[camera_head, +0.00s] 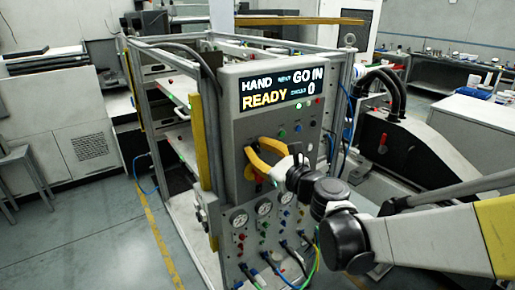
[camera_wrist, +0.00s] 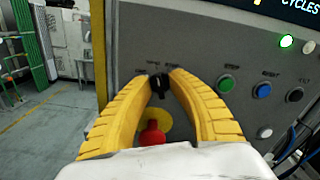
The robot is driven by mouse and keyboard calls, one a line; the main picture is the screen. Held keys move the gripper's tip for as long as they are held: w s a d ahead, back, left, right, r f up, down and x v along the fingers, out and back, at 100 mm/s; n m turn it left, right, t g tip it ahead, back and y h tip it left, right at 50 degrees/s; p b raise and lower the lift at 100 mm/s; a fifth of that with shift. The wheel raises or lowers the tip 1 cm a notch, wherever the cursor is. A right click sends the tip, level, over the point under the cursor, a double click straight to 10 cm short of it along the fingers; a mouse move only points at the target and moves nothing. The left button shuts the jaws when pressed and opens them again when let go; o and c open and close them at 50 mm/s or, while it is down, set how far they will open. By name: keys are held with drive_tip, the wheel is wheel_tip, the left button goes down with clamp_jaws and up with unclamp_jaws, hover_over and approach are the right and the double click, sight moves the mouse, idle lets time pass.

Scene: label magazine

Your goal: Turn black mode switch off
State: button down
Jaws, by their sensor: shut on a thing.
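The black mode switch (camera_wrist: 158,86) is a rotary knob on the grey control panel, with small labels above it. In the wrist view, the two yellow fingers of my gripper (camera_wrist: 164,80) are closed in around it, one tip at each side. In the head view, my gripper (camera_head: 250,157) reaches the panel from the right and hides the switch there. The knob's exact pointing direction is hard to tell.
A red emergency button on a yellow disc (camera_wrist: 152,134) sits just below the switch, between my fingers. Green (camera_wrist: 226,84), blue (camera_wrist: 264,90) and black (camera_wrist: 295,94) buttons lie to the right. The display (camera_head: 282,88) reads HAND and READY. Gauges and hoses are below.

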drive_tip(key=n, duration=0.4)
drive_tip(key=shift+n, duration=0.3)
drive_tip(key=n, duration=0.4)
drive_tip(key=shift+n, duration=0.4)
drive_tip(key=c, duration=1.6)
unclamp_jaws()
drive_tip(key=v, duration=1.2)
